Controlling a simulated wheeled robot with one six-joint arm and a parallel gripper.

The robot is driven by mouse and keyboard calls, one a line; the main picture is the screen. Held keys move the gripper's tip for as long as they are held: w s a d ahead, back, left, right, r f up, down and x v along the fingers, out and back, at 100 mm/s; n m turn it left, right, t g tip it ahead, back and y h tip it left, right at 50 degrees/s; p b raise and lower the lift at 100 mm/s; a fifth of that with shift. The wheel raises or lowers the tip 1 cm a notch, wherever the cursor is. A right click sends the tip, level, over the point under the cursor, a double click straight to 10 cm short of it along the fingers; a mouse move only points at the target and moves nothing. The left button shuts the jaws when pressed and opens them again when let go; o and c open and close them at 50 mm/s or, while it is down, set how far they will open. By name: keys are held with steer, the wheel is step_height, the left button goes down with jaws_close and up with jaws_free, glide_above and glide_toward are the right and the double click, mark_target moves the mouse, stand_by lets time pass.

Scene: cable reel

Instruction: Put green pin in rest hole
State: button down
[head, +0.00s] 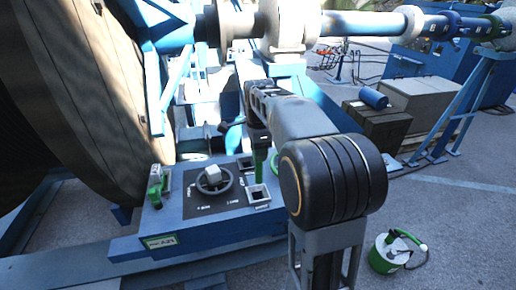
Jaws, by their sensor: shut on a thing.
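My gripper (258,143) points down over the right part of a blue control box (200,236). It is shut on the green pin (260,167), which hangs upright beneath it. The pin's lower end is just above or behind a square, pale-rimmed hole (258,194) at the box's right edge. I cannot tell whether the pin touches the box. A second pale-rimmed opening (245,163) lies behind and to the left of the pin, partly hidden. Which opening is the rest hole is too small to read.
A handwheel (213,180) sits mid-box, with a green-handled fitting (155,188) to its left. A large cable reel (75,95) fills the left. A green-and-white canister (390,253) stands on the floor at lower right. Crates (385,128) stand behind.

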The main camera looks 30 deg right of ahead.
mark_target(258, 182)
steer(key=shift+w+a+f+b, duration=0.1)
steer(key=shift+a+f+b, duration=0.1)
steer(key=shift+f+b, duration=0.4)
step_height(258, 182, down, 10)
steer(key=b, duration=0.8)
steer(key=shift+f+b, duration=0.1)
steer(key=shift+b, duration=0.25)
steer(key=shift+f+b, duration=0.95)
steer(key=shift+f, duration=0.6)
steer(key=c, duration=0.6)
jaws_free()
step_height(258, 182, up, 14)
steer(key=shift+f+p, duration=0.1)
steer(key=shift+p, duration=0.45)
